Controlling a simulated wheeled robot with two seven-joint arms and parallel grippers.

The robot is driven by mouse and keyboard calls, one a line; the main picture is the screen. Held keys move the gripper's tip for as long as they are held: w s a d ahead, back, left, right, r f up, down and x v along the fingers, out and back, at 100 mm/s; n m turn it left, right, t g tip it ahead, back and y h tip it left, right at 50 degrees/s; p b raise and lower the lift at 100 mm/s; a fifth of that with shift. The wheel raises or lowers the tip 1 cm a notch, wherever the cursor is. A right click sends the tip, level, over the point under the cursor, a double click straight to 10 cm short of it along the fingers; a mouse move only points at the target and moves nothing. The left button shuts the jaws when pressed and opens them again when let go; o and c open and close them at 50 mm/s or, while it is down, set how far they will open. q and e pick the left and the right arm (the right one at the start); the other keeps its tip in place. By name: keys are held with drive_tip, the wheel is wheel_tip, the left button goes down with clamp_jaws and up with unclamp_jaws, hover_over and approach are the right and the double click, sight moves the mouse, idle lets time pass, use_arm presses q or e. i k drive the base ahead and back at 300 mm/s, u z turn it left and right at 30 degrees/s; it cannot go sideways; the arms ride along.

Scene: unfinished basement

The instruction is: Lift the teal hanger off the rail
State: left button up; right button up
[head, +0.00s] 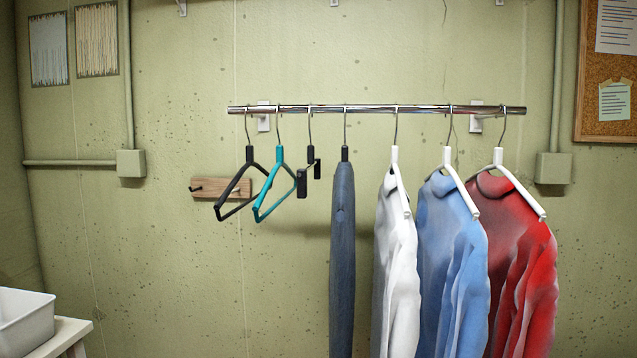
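The teal hanger (276,184) hangs by its hook from the chrome rail (370,109), near the rail's left end, with nothing on it. A black hanger (239,186) hangs close on its left, also empty. A black clip hanger (308,174) hangs close on its right. From this angle the teal hanger's right edge is near the clip hanger; I cannot tell whether they touch. Neither of my grippers is in the head view.
Dark jeans (343,255), a white shirt (396,270), a blue shirt (452,265) and a red shirt (521,265) hang further right. A wooden peg board (238,188) is on the wall behind the hangers. A white bin (24,318) stands on a small table (72,331) at lower left.

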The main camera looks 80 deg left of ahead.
sight(280, 162)
drive_tip(key=u, duration=2.8)
drive_tip(key=k, duration=1.25)
drive_tip(key=u, duration=0.9)
drive_tip(key=i, duration=1.6)
drive_tip(key=z, duration=0.8)
